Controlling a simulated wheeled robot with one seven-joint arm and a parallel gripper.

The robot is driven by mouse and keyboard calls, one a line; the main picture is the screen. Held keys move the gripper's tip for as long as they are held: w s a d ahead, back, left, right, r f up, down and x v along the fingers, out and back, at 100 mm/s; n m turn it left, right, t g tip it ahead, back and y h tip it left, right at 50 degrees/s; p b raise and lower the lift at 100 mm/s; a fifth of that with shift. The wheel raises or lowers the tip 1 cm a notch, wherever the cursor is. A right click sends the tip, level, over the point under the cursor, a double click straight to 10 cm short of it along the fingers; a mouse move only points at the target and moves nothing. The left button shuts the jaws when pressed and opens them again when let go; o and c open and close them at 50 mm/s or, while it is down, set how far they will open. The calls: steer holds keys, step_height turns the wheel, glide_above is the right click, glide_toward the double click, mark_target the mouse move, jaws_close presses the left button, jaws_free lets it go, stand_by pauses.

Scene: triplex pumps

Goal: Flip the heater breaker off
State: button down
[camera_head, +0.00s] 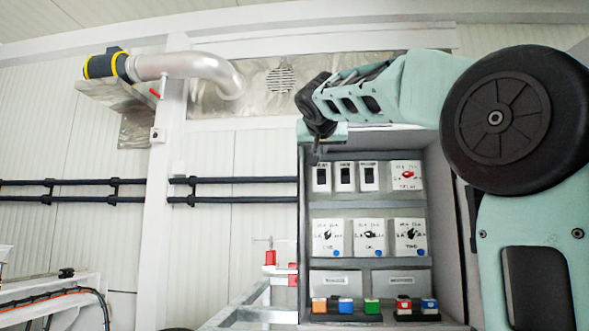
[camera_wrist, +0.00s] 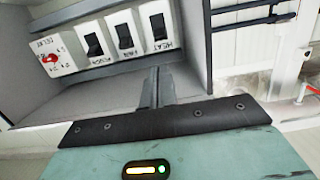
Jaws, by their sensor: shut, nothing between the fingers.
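The heater breaker is a black rocker on a white plate marked HEAT. In the wrist view the heater breaker (camera_wrist: 158,27) is at the right end of a row of three black rockers. In the head view the heater breaker (camera_head: 321,176) is at the row's left end, on the cabinet's top shelf. My gripper (camera_head: 315,158) is shut and empty in front of the cabinet's upper left corner. In the wrist view my gripper's fingers (camera_wrist: 156,72) point toward the heater breaker, with a visible gap. I cannot tell which way its rocker is set.
The fan breaker (camera_wrist: 125,36) sits beside it, then another rocker (camera_wrist: 94,45) and a red-knobbed dial (camera_wrist: 50,60). The grey cabinet's side wall (camera_wrist: 196,40) stands close beside the heater breaker.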

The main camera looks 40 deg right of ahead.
mark_target(321, 173)
steer(key=shift+r, duration=0.15)
steer(key=p+x, duration=0.2)
steer(key=x, duration=0.8)
steer(key=shift+s+d, duration=0.1)
stand_by(0.4)
steer(key=shift+f+b, duration=0.25)
steer(key=shift+b, duration=0.85)
